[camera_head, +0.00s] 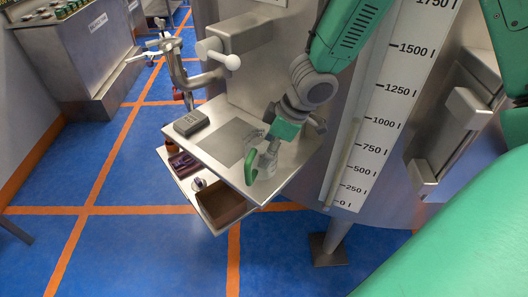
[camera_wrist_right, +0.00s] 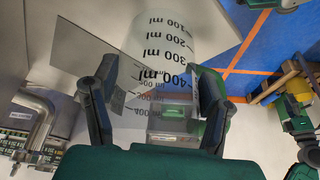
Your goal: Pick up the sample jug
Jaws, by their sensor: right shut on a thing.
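The sample jug (camera_head: 268,165) is a clear vessel with a green handle (camera_head: 250,166), at the right front part of the upper steel shelf. In the wrist view the jug (camera_wrist_right: 165,40) shows black millilitre marks and stands between the two dark fingers. My right gripper (camera_head: 272,146) comes down from above and is shut on the jug; in the wrist view the gripper (camera_wrist_right: 160,95) has a finger on each side of it. I cannot tell whether the jug's base touches the shelf.
The upper shelf (camera_head: 290,180) also carries a dark grey box (camera_head: 191,122) and a flat grey plate (camera_head: 230,142). A lower shelf holds a brown bin (camera_head: 222,204) and small items. A pipe with a white-handled valve (camera_head: 222,58) stands behind. A tank with a litre scale (camera_head: 375,110) is at right.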

